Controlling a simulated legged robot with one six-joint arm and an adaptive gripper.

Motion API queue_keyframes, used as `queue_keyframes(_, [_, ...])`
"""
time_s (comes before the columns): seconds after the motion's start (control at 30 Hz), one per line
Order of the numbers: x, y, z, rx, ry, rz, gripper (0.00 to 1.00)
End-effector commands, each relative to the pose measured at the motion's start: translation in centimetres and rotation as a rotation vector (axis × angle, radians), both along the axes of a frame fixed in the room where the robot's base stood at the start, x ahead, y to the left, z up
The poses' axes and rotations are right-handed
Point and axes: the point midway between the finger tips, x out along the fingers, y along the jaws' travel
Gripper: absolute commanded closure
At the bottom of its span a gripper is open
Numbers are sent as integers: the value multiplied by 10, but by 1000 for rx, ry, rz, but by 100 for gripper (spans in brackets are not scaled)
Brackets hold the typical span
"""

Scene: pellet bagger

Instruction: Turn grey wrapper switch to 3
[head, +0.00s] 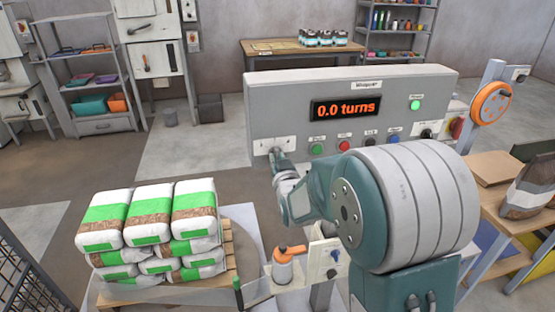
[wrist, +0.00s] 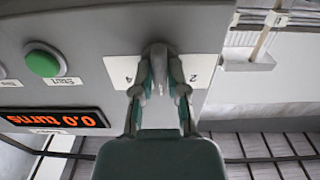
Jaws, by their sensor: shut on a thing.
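The grey wrapper switch (wrist: 158,50) sits on a white plate (wrist: 120,71) on the front of the grey wrapper panel. In the wrist view the picture is turned over; a 4 shows on one side of the switch and a 2 on the other. My gripper (wrist: 159,82) is shut on the switch knob, one finger on each side. The knob's pointer and any 3 are hidden or too small to tell. In the head view my gripper (head: 277,155) reaches the white plate (head: 290,143) at the panel's left end, and my arm covers part of it.
The wrapper panel (head: 280,95) has a display (head: 346,107) reading 0.0 turns, a lit green button (head: 415,104) and a row of small knobs and buttons. A pallet of stacked bags (head: 150,225) stands at the lower left. An orange-handled device (head: 286,260) stands below my arm.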

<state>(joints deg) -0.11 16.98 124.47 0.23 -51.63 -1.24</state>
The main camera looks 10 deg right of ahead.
Motion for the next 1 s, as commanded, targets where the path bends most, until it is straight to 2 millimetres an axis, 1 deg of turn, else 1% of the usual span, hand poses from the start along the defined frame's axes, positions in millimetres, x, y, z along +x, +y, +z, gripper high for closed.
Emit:
queue_keyframes(0.03, [-2,0,-8,7,20,1,100])
queue_keyframes(0.5, [-2,1,-8,20,20,2,100])
queue_keyframes(0.53, [-2,1,-8,19,20,2,73])
queue_keyframes(0.6, [-1,1,-7,19,18,2,47])
queue_keyframes(0.9, [-1,1,-3,19,8,2,47])
queue_keyframes(1.0, [-3,1,-2,19,7,2,47])
